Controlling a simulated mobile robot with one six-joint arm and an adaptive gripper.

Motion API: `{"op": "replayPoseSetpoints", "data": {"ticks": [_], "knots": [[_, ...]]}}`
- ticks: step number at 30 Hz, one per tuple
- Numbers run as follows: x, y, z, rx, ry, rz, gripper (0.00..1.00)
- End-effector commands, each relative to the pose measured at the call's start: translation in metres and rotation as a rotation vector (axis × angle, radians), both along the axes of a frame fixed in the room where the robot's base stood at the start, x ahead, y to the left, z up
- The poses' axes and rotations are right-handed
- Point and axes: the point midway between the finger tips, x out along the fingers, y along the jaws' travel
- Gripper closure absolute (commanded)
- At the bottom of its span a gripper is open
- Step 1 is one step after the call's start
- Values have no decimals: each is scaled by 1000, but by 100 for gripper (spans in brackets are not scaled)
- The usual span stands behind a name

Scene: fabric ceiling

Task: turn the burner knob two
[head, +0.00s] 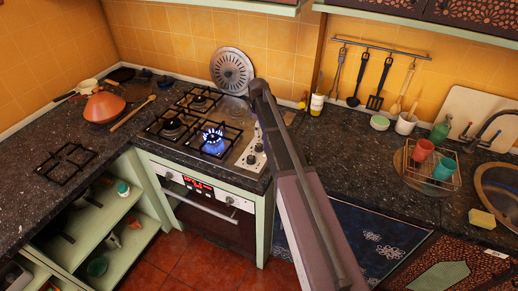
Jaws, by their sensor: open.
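The gas cooktop (179,139) is set in the dark counter, with black grates over its burners. The front right burner (213,140) is lit with a blue flame. I cannot tell which knob is number two, nor how the knobs are turned. I cannot make out my gripper's fingers; they seem hidden behind my arm.
A round metal lid (232,70) leans on the wall behind the cooktop. A bottle (317,103) stands to its right. An orange pot (103,106) and a wooden spoon (132,113) lie to the left. The oven (207,208) is below.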

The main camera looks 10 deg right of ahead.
Motion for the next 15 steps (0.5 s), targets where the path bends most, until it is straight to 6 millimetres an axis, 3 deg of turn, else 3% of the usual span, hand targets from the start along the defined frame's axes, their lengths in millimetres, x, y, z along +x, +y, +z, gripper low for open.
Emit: {"op": "replayPoseSetpoints", "data": {"ticks": [15], "knots": [[2, -2, -44, 0, 0, -1, 13]]}}
